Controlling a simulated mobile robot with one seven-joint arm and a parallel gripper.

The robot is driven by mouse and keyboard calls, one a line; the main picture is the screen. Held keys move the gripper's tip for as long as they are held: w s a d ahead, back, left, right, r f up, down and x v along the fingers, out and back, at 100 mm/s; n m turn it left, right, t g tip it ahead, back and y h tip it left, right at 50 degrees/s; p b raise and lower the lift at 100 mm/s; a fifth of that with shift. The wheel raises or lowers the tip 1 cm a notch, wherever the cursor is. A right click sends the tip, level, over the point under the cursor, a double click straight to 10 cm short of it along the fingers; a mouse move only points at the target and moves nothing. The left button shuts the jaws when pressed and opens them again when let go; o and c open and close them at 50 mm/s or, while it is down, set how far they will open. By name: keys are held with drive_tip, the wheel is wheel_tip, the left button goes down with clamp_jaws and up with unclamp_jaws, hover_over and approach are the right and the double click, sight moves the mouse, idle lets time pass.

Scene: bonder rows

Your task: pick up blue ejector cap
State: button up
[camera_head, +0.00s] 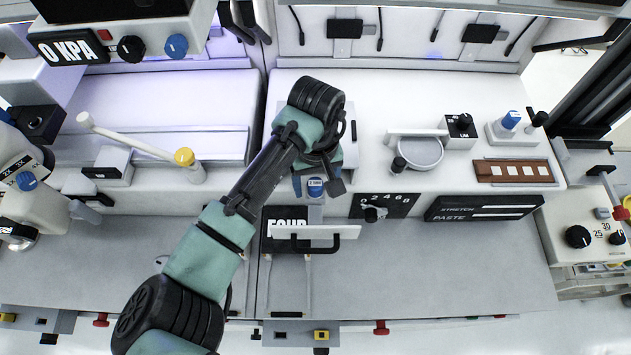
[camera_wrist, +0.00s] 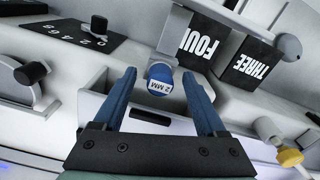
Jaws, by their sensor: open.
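A blue ejector cap (camera_wrist: 159,85) with a white "2 MM" label shows in the wrist view, between and slightly beyond my two blue fingertips. In the head view the cap (camera_head: 315,188) stands upright at the front edge of the white bench top, just below my gripper (camera_head: 317,181). My gripper is open, with one finger on each side of the cap in the wrist view (camera_wrist: 159,76). I see gaps beside the cap and cannot tell its exact depth between the fingers.
A "FOUR" block (camera_wrist: 204,44) and a "THREE" block (camera_wrist: 250,62) stand near the cap. A numbered dial plate (camera_head: 381,205) lies to its right. Another blue cap (camera_head: 511,119) stands farther right.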

drive_tip(key=shift+f, duration=0.7)
clamp_jaws()
drive_tip(key=shift+r, duration=0.1)
